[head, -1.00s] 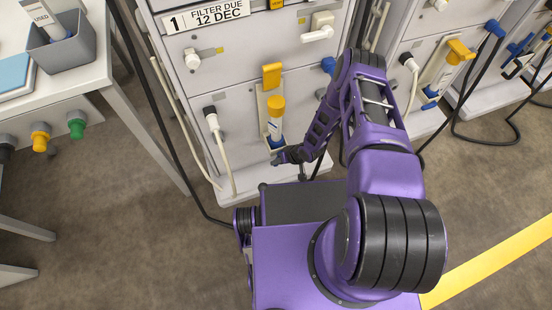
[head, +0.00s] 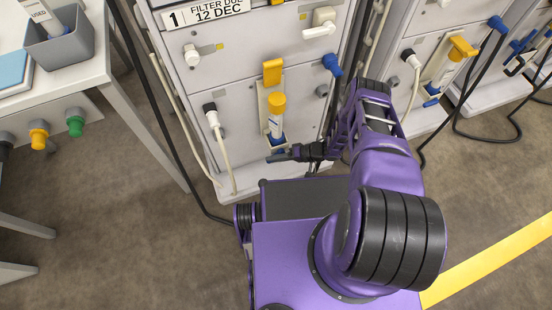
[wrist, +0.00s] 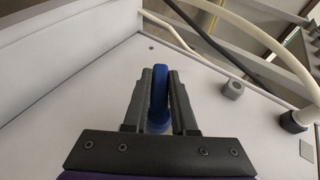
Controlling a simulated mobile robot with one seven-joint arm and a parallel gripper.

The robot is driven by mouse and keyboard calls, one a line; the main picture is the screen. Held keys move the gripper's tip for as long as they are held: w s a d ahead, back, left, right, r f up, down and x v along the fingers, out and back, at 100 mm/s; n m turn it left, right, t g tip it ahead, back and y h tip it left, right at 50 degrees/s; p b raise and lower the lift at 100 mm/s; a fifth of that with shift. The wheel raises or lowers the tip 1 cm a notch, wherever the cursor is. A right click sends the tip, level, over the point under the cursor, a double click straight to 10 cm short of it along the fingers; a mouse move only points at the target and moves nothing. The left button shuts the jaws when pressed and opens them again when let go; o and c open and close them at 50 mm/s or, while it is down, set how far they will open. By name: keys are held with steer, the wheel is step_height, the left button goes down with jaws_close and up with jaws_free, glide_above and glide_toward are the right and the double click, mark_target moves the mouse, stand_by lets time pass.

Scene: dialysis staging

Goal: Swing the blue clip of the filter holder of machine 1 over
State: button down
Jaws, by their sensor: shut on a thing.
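The filter holder (head: 263,108) of machine 1 is on the lower front panel. An orange clip (head: 272,72) sticks up above the filter. My gripper (head: 280,155) is at the bottom of the holder, reaching in from the right. In the wrist view, its two dark fingers (wrist: 160,97) are shut on the blue clip (wrist: 159,100), which extends forward past the fingertips. In the head view the clip is mostly hidden by the fingers.
A white hose with a black connector (head: 210,108) hangs left of the holder. A table (head: 100,70) stands at left.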

steer(key=shift+a+r+m+y, duration=0.2)
steer(key=shift+r+m+y, duration=0.1)
steer(key=shift+y, duration=0.5)
steer(key=c, duration=0.7)
jaws_free()
steer(key=shift+v, duration=3.75)
steer(key=shift+f, duration=0.1)
